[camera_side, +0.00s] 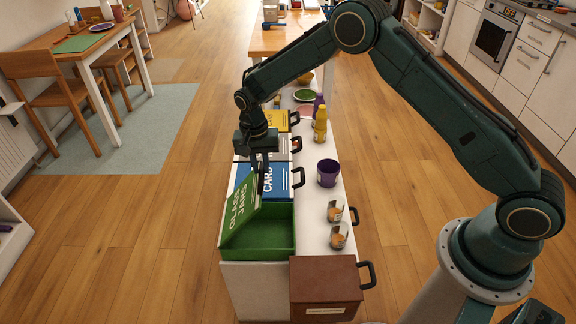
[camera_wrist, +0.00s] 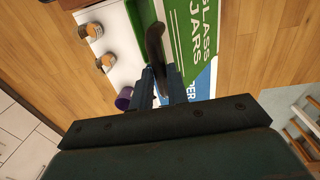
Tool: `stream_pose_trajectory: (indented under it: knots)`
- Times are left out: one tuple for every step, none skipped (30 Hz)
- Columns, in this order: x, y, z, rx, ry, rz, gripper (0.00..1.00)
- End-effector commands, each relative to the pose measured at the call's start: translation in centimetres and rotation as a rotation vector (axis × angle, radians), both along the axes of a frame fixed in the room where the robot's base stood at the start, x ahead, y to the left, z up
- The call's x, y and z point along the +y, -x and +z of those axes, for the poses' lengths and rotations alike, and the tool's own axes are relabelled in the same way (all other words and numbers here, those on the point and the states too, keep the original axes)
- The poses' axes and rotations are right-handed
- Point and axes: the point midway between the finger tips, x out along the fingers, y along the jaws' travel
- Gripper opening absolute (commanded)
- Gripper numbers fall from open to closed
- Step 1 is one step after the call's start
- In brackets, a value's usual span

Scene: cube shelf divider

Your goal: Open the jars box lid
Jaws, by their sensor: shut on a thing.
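The green jars box (camera_side: 280,246) sits at the near end of the white counter, and its inside shows. Its lid (camera_side: 238,214), lettered "GLASS JARS", is raised and tilted toward the left. In the wrist view the lid (camera_wrist: 194,28) is beside a dark curved handle (camera_wrist: 154,42). My gripper (camera_side: 262,188) is at the lid's upper edge. In the wrist view my gripper (camera_wrist: 162,88) is shut on the handle. The fingers hide part of the handle.
A brown box (camera_side: 326,282) stands in front. Two small jars (camera_side: 338,236), a purple cup (camera_side: 327,173) and a yellow bottle (camera_side: 321,124) stand to the right.

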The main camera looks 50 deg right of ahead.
Motion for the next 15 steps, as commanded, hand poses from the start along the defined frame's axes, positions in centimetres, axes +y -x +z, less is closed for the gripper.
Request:
stream_pose_trajectory:
  knots:
    - [0.8,-0.8,-0.1,-0.014,-0.005,0.006,0.00]
    - [1.1,-1.0,0.1,-0.012,-0.005,0.007,0.00]
    - [1.5,-1.4,0.3,-0.012,-0.005,0.007,0.00]
    - [1.7,-1.6,0.4,-0.011,-0.005,0.007,0.00]
    - [2.0,-1.8,0.5,-0.010,-0.004,0.006,0.00]
    - [2.3,-2.1,0.7,-0.010,-0.005,0.006,0.00]
    - [2.5,-2.4,0.8,-0.010,-0.005,0.006,0.00]
    - [2.7,-2.6,1.0,-0.009,-0.004,0.006,0.00]
    - [3.0,-2.9,1.1,-0.010,-0.005,0.007,0.00]
    - [3.3,-3.1,1.2,-0.007,-0.004,0.007,0.00]
    - [3.5,-3.3,1.3,-0.008,-0.003,0.007,0.00]
    - [3.8,-3.6,1.4,-0.007,-0.004,0.007,0.00]
    - [4.0,-3.8,1.5,-0.007,-0.003,0.007,0.00]
    - [4.2,-4.0,1.6,-0.007,-0.004,0.007,0.00]
    - [4.4,-4.2,1.7,-0.007,-0.003,0.006,0.00]
